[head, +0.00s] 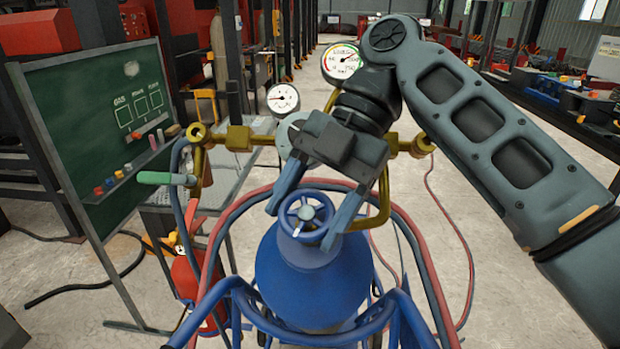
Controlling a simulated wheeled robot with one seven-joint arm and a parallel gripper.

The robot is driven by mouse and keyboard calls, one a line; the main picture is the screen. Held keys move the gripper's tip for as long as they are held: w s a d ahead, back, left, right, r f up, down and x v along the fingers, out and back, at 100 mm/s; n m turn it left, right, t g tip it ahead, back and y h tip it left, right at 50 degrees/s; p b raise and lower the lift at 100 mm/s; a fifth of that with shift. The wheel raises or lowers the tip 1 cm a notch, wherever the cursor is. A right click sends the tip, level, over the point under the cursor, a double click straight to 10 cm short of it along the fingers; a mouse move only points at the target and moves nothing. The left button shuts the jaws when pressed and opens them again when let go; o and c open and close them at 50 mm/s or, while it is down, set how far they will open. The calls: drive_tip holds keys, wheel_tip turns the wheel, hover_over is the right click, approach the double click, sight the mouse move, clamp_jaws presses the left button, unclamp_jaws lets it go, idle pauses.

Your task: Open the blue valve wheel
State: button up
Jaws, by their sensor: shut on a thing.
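The blue valve wheel (305,215) sits on top of a blue gas cylinder (311,275) in the lower middle of the head view. It is a spoked ring with a pale hub. My gripper (306,219) comes down over it from above. One finger is at the wheel's left rim and the other at its right rim. The gripper is shut on the wheel across its rim. The wheel's near side and spokes show between the fingers; parts of its rim at the fingertips are hidden.
Brass piping (237,139) with a white gauge (283,99) and a larger gauge (341,62) stands just behind the gripper. A green handle (165,178) sticks out left. Red and blue hoses (432,260) loop around the cylinder. A chalkboard (100,120) stands at left.

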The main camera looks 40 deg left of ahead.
drive_tip(key=h, duration=0.1)
drive_tip(key=n+p, duration=0.1)
drive_tip(key=n+h+p, duration=0.1)
drive_tip(key=shift+s+a+r+t+h, duration=0.15)
drive_tip(key=shift+r+t+h, duration=0.1)
drive_tip(key=shift+t+h, duration=0.05)
drive_tip(key=shift+f+n+h+p, duration=0.15)
drive_tip(key=shift+n+h+p, duration=0.25)
drive_tip(key=shift+h, duration=0.1)
drive_tip(key=shift+f, duration=0.1)
drive_tip(key=o, duration=1)
drive_tip(key=shift+v, duration=3.9)
